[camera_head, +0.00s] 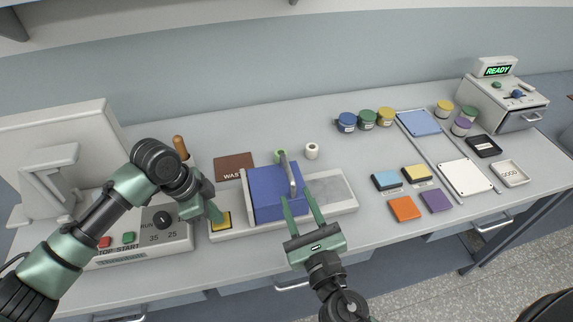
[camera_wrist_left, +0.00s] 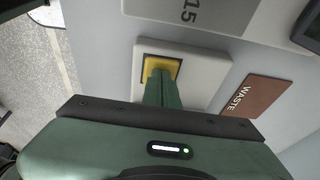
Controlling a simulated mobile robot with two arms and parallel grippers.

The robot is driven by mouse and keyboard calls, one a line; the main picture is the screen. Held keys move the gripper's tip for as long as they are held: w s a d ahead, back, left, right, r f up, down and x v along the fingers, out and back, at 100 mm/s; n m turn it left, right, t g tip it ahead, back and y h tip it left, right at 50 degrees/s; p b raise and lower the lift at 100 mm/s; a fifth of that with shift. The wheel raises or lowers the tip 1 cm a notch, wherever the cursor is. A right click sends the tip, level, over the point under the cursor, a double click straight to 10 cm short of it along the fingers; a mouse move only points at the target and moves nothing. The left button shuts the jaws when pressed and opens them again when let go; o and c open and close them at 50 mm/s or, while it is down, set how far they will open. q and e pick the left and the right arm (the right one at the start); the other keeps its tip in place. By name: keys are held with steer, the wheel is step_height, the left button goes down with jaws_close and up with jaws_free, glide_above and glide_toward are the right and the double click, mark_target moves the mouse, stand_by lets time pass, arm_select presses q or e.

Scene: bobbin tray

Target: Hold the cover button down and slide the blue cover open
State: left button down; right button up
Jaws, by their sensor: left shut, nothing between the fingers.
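The blue cover (camera_head: 272,195) sits on a pale tray (camera_head: 345,203) and has an upright grey handle (camera_head: 290,172) at its right side. The tray's right part is uncovered. The yellow cover button (camera_head: 226,221) is at the tray's left end. It also shows in the left wrist view (camera_wrist_left: 149,66). My left gripper (camera_head: 219,219) is shut and empty, its fingertips at the button and hiding part of it; the left wrist view (camera_wrist_left: 162,77) shows them over it. My right gripper (camera_head: 303,193) is open by the handle, its left finger close to it; I cannot tell if they touch.
A control box (camera_head: 130,246) with red and green buttons stands left of the tray. A brown WASTE mat (camera_head: 234,166) and a white spool (camera_head: 312,151) lie behind it. Coloured blocks (camera_head: 405,208) lie to the right. The table front between tray and blocks is clear.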

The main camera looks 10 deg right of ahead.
mark_target(283, 156)
steer(key=shift+d+f+m+h, duration=0.25)
steer(key=shift+f+m+h, duration=0.15)
steer(key=shift+m+h, duration=0.15)
steer(key=shift+w, duration=0.35)
steer(key=w, duration=1.1)
jaws_close()
stand_by(0.5)
